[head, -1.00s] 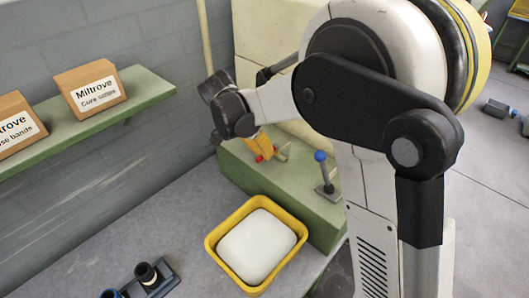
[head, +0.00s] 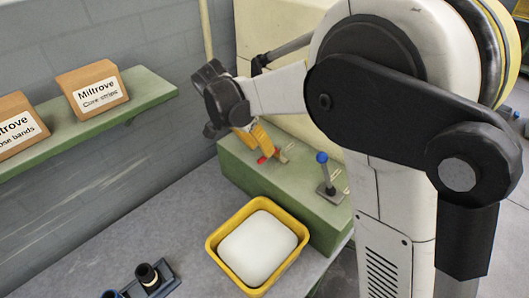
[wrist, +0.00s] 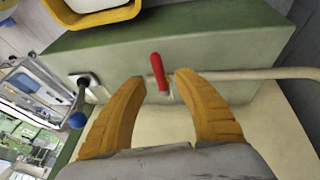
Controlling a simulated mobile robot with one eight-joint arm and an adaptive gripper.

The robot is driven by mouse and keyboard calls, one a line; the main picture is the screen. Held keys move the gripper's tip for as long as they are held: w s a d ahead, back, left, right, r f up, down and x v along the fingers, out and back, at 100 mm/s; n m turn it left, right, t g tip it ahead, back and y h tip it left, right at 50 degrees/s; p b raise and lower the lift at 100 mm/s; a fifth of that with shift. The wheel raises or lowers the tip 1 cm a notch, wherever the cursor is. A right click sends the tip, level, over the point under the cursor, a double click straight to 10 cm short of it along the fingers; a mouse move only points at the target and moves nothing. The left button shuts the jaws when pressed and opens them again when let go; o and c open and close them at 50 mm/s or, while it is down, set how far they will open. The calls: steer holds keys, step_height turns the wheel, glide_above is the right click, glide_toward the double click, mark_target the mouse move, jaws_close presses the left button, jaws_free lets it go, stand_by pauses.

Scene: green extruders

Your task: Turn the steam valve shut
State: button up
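The red valve handle (head: 267,156) is on the green machine block, right by my gripper's fingertips. In the wrist view the handle (wrist: 158,72) is a short red bar on a small pale stem, and a pale pipe (wrist: 265,74) runs right from it. My gripper (wrist: 160,77) is open, with its two orange fingers apart on either side of the handle. I see a gap on both sides; depth contact cannot be told. In the head view my gripper (head: 262,146) reaches down from the upper left, its fingers partly overlapping each other.
A blue-knobbed lever (head: 323,172) stands on the green block (head: 292,190), right of the handle. A yellow bin (head: 216,262) with white contents sits in front on the grey bench. A shelf with boxes (head: 92,88) is on the left wall.

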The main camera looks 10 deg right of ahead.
steer(key=v, duration=0.8)
steer(key=shift+r, duration=0.3)
steer(key=shift+s+a, duration=0.1)
steer(key=s+d+n+t+y+b, duration=0.25)
steer(key=s+d+n, duration=0.25)
steer(key=s+d, duration=0.35)
steer(key=s+d+f+n+t+y+b, duration=0.2)
steer(key=s+f, duration=0.6)
steer(key=s, duration=0.4)
steer(key=d+n+t+b, duration=0.1)
steer(key=d+n+t, duration=0.1)
steer(key=n, duration=0.1)
steer(key=shift+n+b, duration=0.3)
steer(key=shift+b, duration=0.05)
